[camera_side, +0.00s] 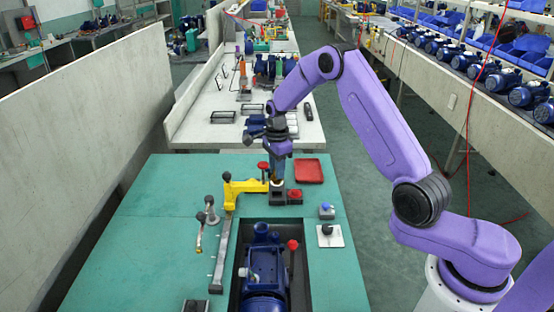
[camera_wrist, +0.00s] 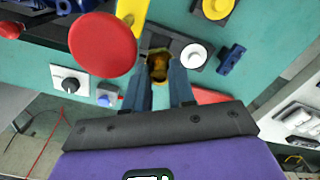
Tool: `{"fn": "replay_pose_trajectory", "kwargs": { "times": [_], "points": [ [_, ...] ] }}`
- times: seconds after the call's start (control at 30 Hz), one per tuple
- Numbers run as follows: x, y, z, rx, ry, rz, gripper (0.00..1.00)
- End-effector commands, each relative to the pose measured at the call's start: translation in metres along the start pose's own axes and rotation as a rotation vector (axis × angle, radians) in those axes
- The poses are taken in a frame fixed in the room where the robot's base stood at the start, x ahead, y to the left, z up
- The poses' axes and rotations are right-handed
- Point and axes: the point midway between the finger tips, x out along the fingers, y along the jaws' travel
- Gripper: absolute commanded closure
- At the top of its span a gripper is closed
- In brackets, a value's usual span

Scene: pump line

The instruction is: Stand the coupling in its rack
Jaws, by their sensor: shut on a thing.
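A brass-coloured coupling (camera_wrist: 157,66) with a dark hollow sits between the fingertips in the wrist view. My gripper (camera_wrist: 160,82) is shut on it, with one grey-blue finger on each side. In the side view my gripper (camera_side: 277,182) points down over a dark block (camera_side: 284,200) just behind the pump recess. The block seems to be the rack, but its seat cannot be made out. The coupling is small and mostly hidden by the fingers there, and I cannot tell whether it touches the block.
A red tray (camera_side: 309,171) lies to the right. In front are a blue pump (camera_side: 265,268) in a recess, a red-balled lever (camera_side: 293,245) and a black-knobbed plate (camera_side: 329,236). The left bench is mostly clear.

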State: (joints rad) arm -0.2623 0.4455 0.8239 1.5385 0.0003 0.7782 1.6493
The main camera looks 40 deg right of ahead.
Motion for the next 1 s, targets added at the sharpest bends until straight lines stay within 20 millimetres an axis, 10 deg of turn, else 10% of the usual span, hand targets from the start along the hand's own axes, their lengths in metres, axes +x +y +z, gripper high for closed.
{"fn": "replay_pose_trajectory", "kwargs": {
  "times": [1.0],
  "points": [
    [0.044, 0.000, 0.000, 0.001, 0.000, 0.000, 0.98]
  ]
}}
